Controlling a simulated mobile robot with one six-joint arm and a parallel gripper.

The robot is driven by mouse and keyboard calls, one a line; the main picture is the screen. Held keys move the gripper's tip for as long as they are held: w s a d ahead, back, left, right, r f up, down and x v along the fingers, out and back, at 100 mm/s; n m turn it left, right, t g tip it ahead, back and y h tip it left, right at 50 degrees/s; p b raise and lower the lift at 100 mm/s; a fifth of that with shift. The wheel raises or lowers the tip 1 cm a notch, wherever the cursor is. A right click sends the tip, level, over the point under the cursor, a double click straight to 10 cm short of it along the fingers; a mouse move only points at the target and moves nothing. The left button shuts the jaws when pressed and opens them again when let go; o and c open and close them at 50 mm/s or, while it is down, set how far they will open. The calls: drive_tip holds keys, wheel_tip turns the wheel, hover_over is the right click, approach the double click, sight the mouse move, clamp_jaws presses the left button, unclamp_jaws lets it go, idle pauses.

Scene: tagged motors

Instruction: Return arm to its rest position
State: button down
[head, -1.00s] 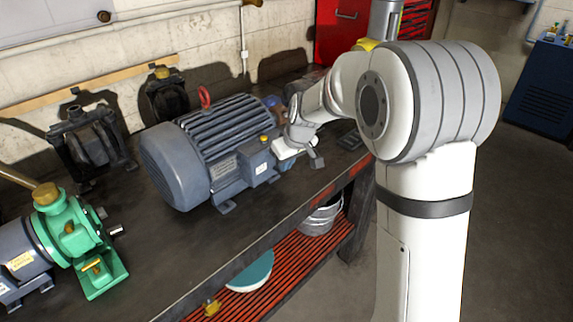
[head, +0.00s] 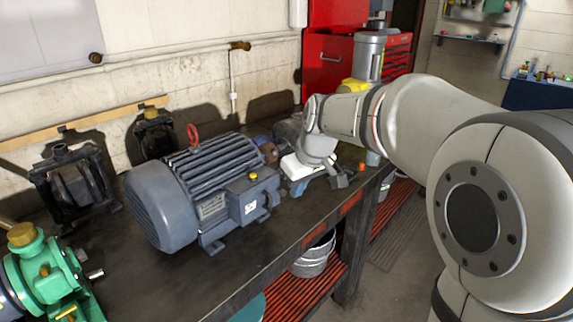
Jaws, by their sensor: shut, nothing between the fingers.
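My arm reaches in from the right of the head view, and my gripper (head: 342,180) is at its far end, over the right part of the workbench (head: 145,285). The gripper is small here; its dark fingers are shut and hold nothing. It is to the right of the large grey-blue motor (head: 205,190), apart from it as far as I can see. The motor has a red lifting ring on top and a white tag on its terminal box. My forearm hides part of the bench's back right end.
A green pump (head: 45,275) stands at the front left. Two dark castings, one at the left (head: 75,185) and one further back (head: 155,135), stand near the wall. A red cabinet (head: 330,65) is behind the bench. A metal bucket (head: 315,258) sits on the red lower shelf.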

drive_tip(key=s+d+f+m, duration=0.2)
drive_tip(key=s+d, duration=0.1)
drive_tip(key=s, duration=0.4)
drive_tip(key=s+d+f+m+h, duration=0.1)
drive_tip(key=s+d, duration=0.3)
drive_tip(key=s, duration=0.4)
drive_tip(key=s+d+f+m+h, duration=0.1)
drive_tip(key=s+d+f+m, duration=0.2)
drive_tip(key=s, duration=0.5)
drive_tip(key=shift+d+m, duration=0.3)
drive_tip(key=shift+m, duration=0.1)
drive_tip(key=c, duration=2.2)
unclamp_jaws()
